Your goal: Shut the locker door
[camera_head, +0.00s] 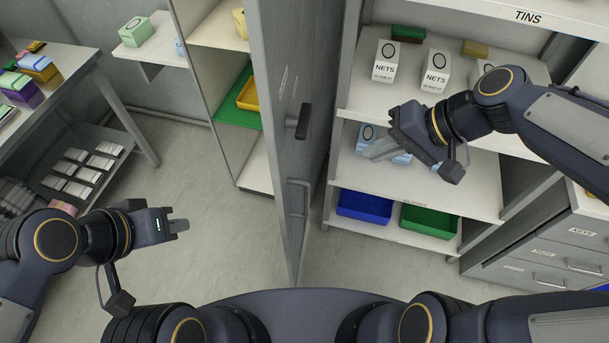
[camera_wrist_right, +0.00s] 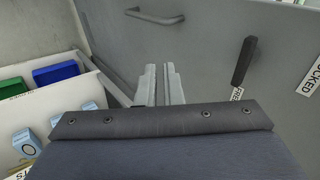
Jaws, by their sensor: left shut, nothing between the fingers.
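The grey locker door (camera_head: 277,130) stands wide open, edge towards me, in the middle of the head view. It has a dark lever handle (camera_head: 304,121) and a grey pull bar below it. The locker (camera_head: 196,90), left of the door, has its shelves exposed. In the right wrist view the door face (camera_wrist_right: 215,50) fills the upper right, with the dark handle (camera_wrist_right: 244,62) and pull bar (camera_wrist_right: 155,17). My right gripper (camera_head: 372,152) is right of the door, apart from it and empty, its fingers close together. My left gripper (camera_head: 184,226) is shut and empty, left of the door.
An open shelf unit (camera_head: 440,186) with NETS boxes (camera_head: 436,70), a blue bin (camera_head: 364,206) and a green bin (camera_head: 429,221) stands right of the door. Drawers (camera_head: 570,245) are at far right. A table (camera_head: 75,65) is at left. The floor (camera_head: 190,170) before the locker is clear.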

